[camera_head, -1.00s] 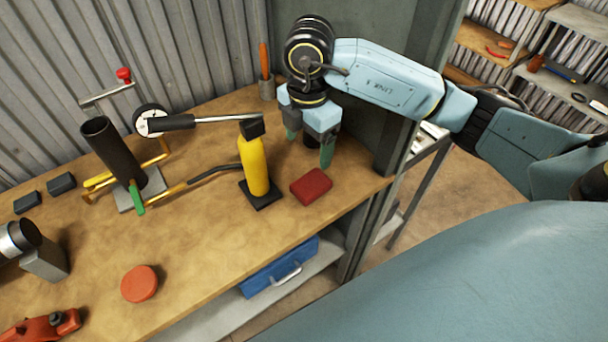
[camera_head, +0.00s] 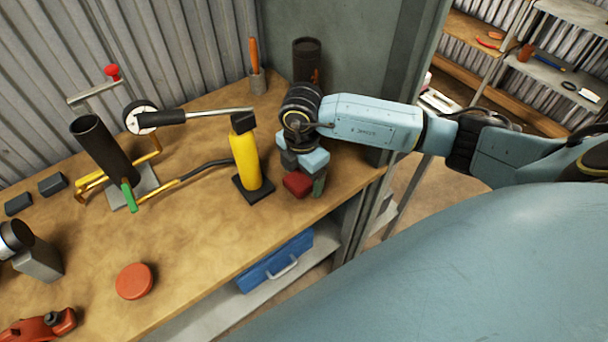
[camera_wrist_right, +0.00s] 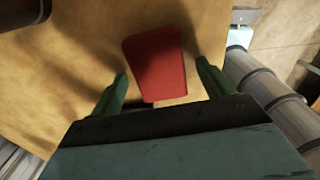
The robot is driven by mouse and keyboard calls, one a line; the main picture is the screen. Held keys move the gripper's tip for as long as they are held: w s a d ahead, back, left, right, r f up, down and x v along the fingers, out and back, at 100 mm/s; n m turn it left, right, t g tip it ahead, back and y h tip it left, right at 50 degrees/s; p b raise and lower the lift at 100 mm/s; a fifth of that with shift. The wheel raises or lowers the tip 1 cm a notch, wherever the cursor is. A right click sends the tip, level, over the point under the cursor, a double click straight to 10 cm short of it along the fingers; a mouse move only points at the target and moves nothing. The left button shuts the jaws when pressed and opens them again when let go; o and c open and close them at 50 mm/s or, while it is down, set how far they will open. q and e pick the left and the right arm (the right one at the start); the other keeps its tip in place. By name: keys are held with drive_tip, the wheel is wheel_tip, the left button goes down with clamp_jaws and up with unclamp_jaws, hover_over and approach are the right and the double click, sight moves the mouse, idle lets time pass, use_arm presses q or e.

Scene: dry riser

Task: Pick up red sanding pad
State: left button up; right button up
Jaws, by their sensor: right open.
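The red sanding pad (camera_head: 297,184) is a dark red block near the right front edge of the wooden workbench. My right gripper (camera_head: 305,187) is down over it, hiding part of it in the head view. In the right wrist view, the pad (camera_wrist_right: 156,63) lies between and slightly beyond the two green fingers of the gripper (camera_wrist_right: 162,83). The fingers are open, with a gap on each side of the pad. My left gripper is not in view.
A yellow cylinder (camera_head: 246,160) on a black base stands just left of the pad. A dark canister (camera_head: 307,58) stands behind my right wrist. An orange-red disc (camera_head: 134,281) lies at the bench front. A blue toolbox (camera_head: 276,262) sits on the shelf below.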

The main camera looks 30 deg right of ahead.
sight(302, 177)
drive_tip(key=c, duration=1.1)
wheel_tip(302, 177, up, 10)
drive_tip(key=shift+c, duration=0.2)
